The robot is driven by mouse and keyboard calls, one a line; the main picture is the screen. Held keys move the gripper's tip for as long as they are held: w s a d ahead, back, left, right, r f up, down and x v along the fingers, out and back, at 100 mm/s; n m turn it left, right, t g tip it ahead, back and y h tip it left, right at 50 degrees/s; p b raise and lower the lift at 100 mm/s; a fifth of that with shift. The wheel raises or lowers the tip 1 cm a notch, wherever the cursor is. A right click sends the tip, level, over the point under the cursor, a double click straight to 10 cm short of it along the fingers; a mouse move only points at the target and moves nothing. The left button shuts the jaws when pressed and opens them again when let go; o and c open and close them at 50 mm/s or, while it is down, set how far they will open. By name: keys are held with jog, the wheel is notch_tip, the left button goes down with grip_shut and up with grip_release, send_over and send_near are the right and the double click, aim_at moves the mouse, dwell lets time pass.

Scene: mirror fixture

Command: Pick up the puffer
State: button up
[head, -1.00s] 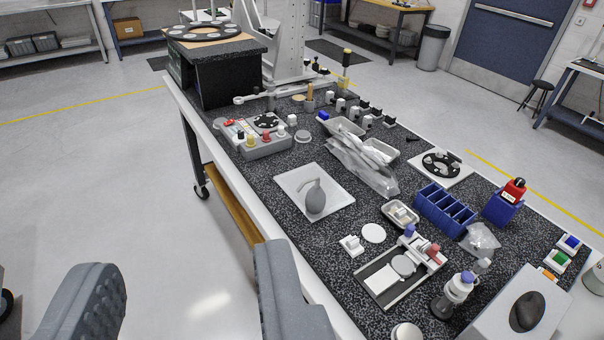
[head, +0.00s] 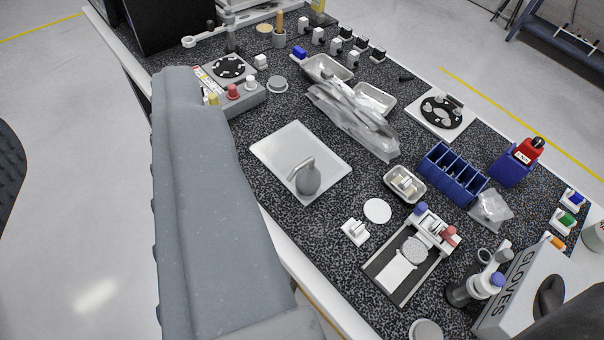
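The large right finger stands left of the puffer and mat in the picture and covers part of the bench edge. The other finger shows only partly at the left picture edge. The puffer is in full view and apart from the fingers.
Behind the mat are a grey control box (head: 240,100) with coloured knobs, and clear bags (head: 352,122). To the right are a metal tray (head: 405,184), a blue divided bin (head: 452,174), a slide fixture (head: 408,262), and a gloves box (head: 520,285). Bench surface around the mat's right side is clear.

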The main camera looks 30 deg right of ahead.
jog(key=o, duration=0.8)
jog(key=shift+w+d+f, duration=0.1)
jog(key=shift+w+d, duration=0.15)
jog(key=shift+w, duration=0.1)
jog(key=w+d+f+n+h+p, duration=0.1)
jog(key=w+d+f+h+p, duration=0.45)
jog(key=w+d+f, duration=1.15)
jog(key=g+y+p, duration=0.2)
jog(key=y+p, duration=0.4)
jog(key=y, duration=0.1)
send_near(315, 187)
jog(key=shift+n, duration=0.3)
jog(key=x, duration=0.7)
jog(key=shift+w+a+f, duration=0.25)
jog(key=shift+a, duration=0.05)
jog(key=shift+d+x, duration=0.15)
jog(key=shift+x, duration=1.15)
jog(key=shift+d+x, duration=0.1)
jog(key=shift+x, duration=1.2)
